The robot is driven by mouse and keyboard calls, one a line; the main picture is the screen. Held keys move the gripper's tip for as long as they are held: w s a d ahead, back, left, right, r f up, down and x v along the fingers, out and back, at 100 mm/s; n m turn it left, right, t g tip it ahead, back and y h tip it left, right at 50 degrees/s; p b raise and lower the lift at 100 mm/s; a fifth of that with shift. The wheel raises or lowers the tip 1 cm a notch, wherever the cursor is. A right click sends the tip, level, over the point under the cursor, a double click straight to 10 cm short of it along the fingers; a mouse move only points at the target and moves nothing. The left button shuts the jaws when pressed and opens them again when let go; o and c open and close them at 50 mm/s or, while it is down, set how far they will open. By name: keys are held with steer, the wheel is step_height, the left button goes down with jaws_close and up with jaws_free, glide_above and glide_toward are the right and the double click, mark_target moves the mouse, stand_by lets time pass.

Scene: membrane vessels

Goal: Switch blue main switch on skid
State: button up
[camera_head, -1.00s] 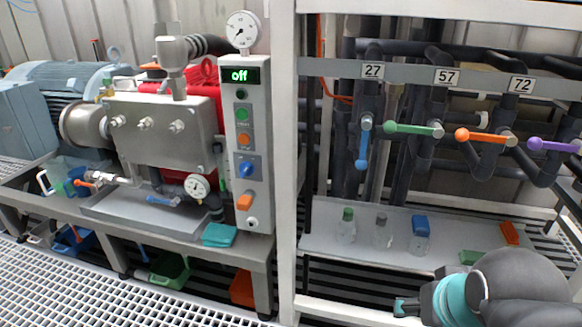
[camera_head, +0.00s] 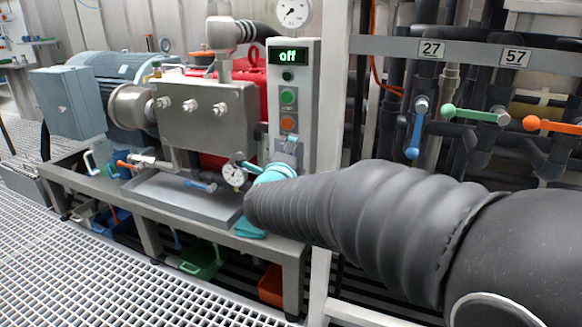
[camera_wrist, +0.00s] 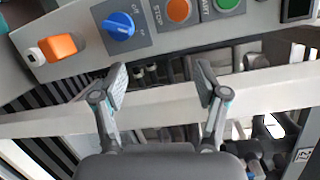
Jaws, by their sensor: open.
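The blue main switch (camera_wrist: 118,26) is a round knob on the skid's grey control panel (camera_wrist: 85,15), at the upper left of the wrist view. Its pointer ridge is tilted, and small lettering sits around it. In the head view my gripper hides the switch. My gripper (camera_wrist: 160,76) is open with nothing between its fingers. In the wrist view the knob lies above and beyond the left finger, apart from it. In the head view my gripper (camera_head: 266,158) is in front of the panel's lower part. The panel display (camera_head: 288,56) reads "off" in green.
Beside the switch are an orange stop button (camera_wrist: 178,10), a green button (camera_wrist: 227,4) and an orange rocker (camera_wrist: 60,46). A white frame post (camera_head: 335,120) stands right of the panel. A pressure gauge (camera_head: 234,175) is close left of my gripper. Valve handles (camera_head: 415,137) are at the right.

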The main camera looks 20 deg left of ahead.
steer(key=s+a+f+m+h+b, duration=0.1)
steer(key=s+a+f+m+h, duration=0.25)
steer(key=a+f+m, duration=0.3)
steer(key=shift+n+t+h, duration=0.25)
steer(key=shift+t+h, duration=0.15)
steer(key=shift+h, duration=0.05)
steer(key=w, duration=0.4)
steer(key=w+d, duration=0.1)
steer(key=w, duration=0.9)
steer(key=shift+d+f, duration=0.25)
steer(key=shift+d, duration=0.1)
steer(key=c, duration=1.2)
